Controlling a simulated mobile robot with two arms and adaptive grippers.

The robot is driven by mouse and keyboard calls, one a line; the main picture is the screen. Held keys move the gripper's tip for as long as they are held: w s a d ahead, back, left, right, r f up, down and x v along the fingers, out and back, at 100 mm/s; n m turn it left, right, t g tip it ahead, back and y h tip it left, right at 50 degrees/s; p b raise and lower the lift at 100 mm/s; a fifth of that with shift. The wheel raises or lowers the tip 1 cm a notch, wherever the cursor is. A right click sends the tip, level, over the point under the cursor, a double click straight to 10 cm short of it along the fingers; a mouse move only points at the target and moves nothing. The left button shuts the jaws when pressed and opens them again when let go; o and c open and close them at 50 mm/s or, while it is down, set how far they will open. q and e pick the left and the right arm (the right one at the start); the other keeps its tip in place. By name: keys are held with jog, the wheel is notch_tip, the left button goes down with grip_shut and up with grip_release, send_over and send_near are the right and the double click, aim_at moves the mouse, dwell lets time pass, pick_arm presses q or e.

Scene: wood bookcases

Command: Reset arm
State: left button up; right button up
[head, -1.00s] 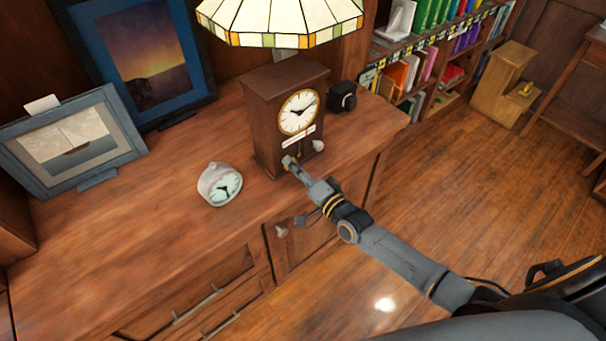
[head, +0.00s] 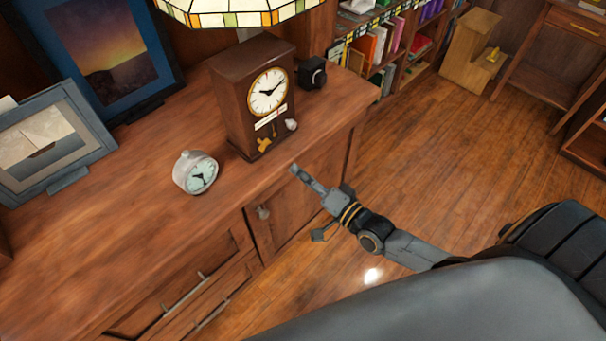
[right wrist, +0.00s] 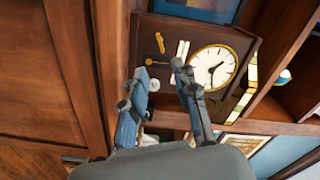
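My right gripper (head: 307,204) is in front of the cabinet's edge, apart from the clock and holding nothing. Its two fingers stand spread in the right wrist view (right wrist: 159,70). A dark wooden mantel clock (head: 228,112) stands upright on the cabinet top, with a white dial, a brass piece (head: 265,144) low on its front and a small pale knob (head: 291,125). The clock also shows sideways beyond the fingers in the right wrist view (right wrist: 232,40). My left gripper is not in view.
A round alarm clock (head: 196,173) stands on the wooden cabinet (head: 110,235), left of the mantel clock. Open floor (head: 430,150) lies to the right.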

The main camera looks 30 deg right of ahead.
dwell(0.3)
jog(key=s+d+f+n+g+h, duration=0.2)
jog(key=s+f+g, duration=0.15)
jog(key=f, duration=0.65)
jog(key=s+d+f+n+g+h, duration=0.15)
jog(key=s+f, duration=0.25)
jog(key=f, duration=0.6)
jog(key=s+d+f+n+g+h, duration=0.1)
jog(key=s+d+f+n+g, duration=0.2)
jog(key=f, duration=0.7)
jog(key=s+a+f+n+g, duration=0.1)
jog(key=s+f+g, duration=0.1)
jog(key=s+f, duration=0.3)
jog(key=s+a+f+n+g+h, duration=0.1)
jog(key=s+f, duration=0.4)
jog(key=s, duration=0.9)
jog(key=s+a+f+n+g, duration=0.2)
jog(key=s+f+g, duration=0.3)
jog(key=s, duration=0.5)
jog(key=shift+f+n+h, duration=0.15)
jog(key=shift+n+h, duration=0.2)
jog(key=shift+n, duration=0.1)
